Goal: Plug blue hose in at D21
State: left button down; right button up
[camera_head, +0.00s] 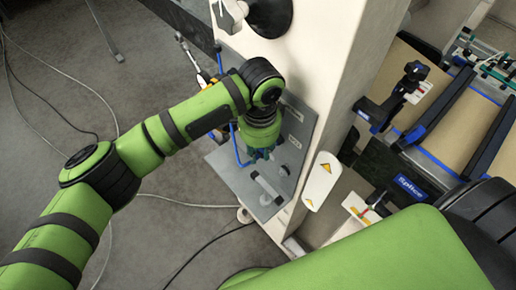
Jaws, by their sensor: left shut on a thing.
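My left gripper (260,155) is low at the grey metal panel (295,125) on the side of the white machine column, pointing down and away from me. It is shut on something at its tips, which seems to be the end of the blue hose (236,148). The hose shows as a thin blue line just left of the gripper, bending near the panel's lower plate. My own arm and wrist hide part of the hose and panel. Small labels are on the panel, but they are too small to read, so I cannot tell which is D21. My right gripper is out of view.
A grey plate with a handle (268,188) juts out below the gripper. A splice table (425,150) with brown paper is at the right. Loose cables (190,205) cross the grey floor.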

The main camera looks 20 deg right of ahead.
pick_arm(q)
jog(key=shift+d, duration=0.15)
jog(key=c, duration=1)
grip_release()
notch_tip(320, 180, up, 12)
